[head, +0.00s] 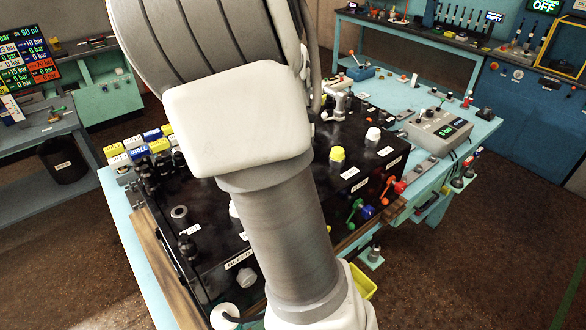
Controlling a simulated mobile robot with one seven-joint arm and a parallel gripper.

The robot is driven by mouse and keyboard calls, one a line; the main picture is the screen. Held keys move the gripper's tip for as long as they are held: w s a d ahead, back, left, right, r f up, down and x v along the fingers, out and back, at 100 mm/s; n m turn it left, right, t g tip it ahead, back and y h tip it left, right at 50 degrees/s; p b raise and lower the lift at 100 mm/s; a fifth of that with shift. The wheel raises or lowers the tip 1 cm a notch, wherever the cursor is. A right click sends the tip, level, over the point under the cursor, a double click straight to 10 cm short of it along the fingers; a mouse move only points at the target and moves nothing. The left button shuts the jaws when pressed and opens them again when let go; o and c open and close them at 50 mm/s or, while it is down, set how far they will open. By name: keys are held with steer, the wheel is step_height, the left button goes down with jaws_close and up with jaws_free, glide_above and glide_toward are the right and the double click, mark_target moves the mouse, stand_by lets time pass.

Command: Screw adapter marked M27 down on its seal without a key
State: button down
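My own arm fills the middle of the head view and covers much of the black block (215,262) on the pale blue bench. My gripper is not in view. I cannot pick out the adapter marked M27: no label that I can read says M27. Several fittings stand on the block, among them a yellow-capped one (337,157), a white-capped one (373,136) and a dark ring-shaped one (180,213). A grey metal fitting (338,104) stands at the block's back edge. Any seal is hidden or too small to tell.
A grey box with a green display (438,131) stands on the bench at right. Yellow, white and blue labelled blocks (150,142) sit at left.

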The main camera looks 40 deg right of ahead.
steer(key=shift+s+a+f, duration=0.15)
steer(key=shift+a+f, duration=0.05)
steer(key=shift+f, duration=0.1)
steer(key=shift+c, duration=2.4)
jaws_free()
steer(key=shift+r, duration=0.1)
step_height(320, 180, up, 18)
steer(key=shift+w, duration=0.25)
